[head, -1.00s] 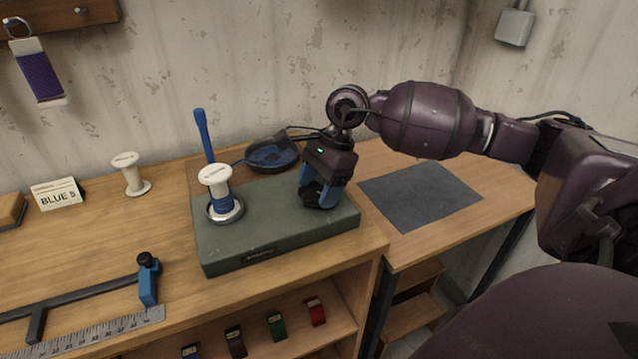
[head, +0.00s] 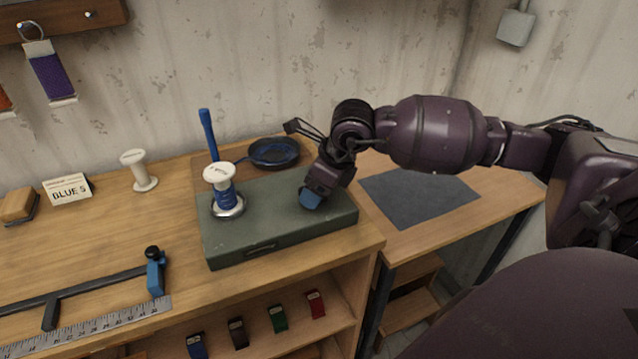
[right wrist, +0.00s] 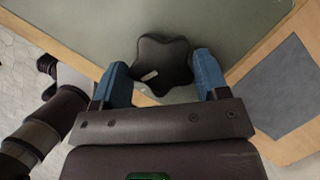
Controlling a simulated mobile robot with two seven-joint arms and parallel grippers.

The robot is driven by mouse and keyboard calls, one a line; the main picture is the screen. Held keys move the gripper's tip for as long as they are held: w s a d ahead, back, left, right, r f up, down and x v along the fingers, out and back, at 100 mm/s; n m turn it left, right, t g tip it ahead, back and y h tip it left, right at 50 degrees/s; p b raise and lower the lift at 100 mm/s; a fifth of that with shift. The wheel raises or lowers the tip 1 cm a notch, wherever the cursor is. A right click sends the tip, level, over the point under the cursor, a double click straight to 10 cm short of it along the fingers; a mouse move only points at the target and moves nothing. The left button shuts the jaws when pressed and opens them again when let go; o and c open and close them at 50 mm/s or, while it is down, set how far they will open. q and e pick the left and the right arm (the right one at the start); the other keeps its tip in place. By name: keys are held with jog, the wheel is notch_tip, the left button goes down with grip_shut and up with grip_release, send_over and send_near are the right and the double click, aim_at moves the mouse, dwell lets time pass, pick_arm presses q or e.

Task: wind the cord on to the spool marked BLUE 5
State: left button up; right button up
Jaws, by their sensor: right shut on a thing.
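The white spool (head: 220,172) stands upright on a metal seat on the green winder box (head: 262,245), with blue cord (head: 225,193) around its core. A black dish (head: 290,163) behind the box holds more blue cord, and a blue upright rod (head: 208,133) stands beside the spool. My right gripper (head: 311,199) is tilted down at the box's right end. In the right wrist view its blue fingers are shut on a black star-shaped knob (right wrist: 163,62), which the gripper hides in the head view. The BLUE 5 card (head: 68,190) stands at the left. My left gripper is not in view.
A ruler with a blue-ended clamp (head: 156,274) lies at the front left. A dark mat (head: 418,193) lies on the right table.

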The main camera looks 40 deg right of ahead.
jog(key=m+h, duration=0.1)
jog(key=m, duration=0.3)
jog(key=shift+a+m+t+h, duration=0.2)
jog(key=shift+m+t+h, duration=0.1)
jog(key=shift+h, duration=0.1)
jog(key=shift+a+m+h+p, duration=0.1)
jog(key=shift+m+h+p, duration=0.6)
jog(key=shift+m, duration=1.6)
jog(key=o, duration=0.9)
jog(key=shift+o, duration=0.2)
